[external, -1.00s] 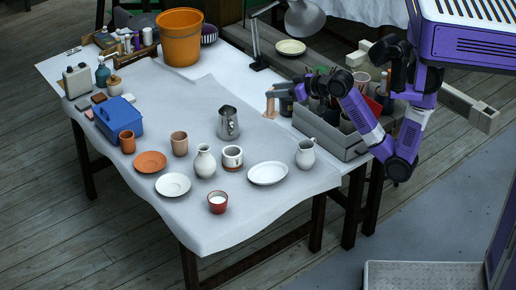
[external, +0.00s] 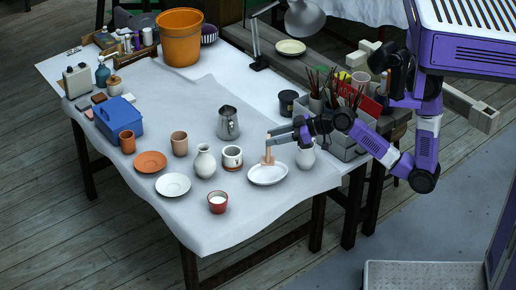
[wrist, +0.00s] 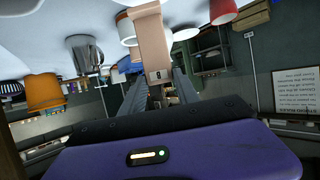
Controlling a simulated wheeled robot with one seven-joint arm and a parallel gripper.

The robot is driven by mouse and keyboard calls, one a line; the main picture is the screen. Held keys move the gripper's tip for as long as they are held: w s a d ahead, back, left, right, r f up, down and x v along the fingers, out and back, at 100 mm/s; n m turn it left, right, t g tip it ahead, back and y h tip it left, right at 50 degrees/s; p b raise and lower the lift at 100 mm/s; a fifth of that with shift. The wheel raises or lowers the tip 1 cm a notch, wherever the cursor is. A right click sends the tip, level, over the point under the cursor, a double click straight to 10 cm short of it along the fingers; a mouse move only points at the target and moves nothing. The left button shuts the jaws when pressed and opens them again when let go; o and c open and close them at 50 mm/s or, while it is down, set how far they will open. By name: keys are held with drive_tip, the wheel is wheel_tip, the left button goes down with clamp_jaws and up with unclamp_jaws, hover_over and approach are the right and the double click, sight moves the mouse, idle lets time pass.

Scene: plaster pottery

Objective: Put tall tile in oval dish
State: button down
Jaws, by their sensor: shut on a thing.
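The tall tile (external: 268,154) is a pinkish-tan upright slab. My gripper (external: 272,138) is shut on its upper part, reaching in from the right. The tile's lower end appears over the back part of the white oval dish (external: 267,177); I cannot tell whether it touches the dish. In the wrist view the tile (wrist: 152,42) stands out between my two dark fingers (wrist: 160,88). The oval dish lies flat near the table's front right edge, and otherwise looks empty.
A white pitcher (external: 305,157) stands right beside the dish, partly behind my gripper. A metal jug (external: 228,123) is behind. A grey tool box (external: 345,146) is at right.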

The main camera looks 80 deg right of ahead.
drive_tip(key=shift+f, duration=3.3)
drive_tip(key=shift+b, duration=0.3)
drive_tip(key=c, duration=0.9)
unclamp_jaws()
drive_tip(key=shift+f, duration=0.15)
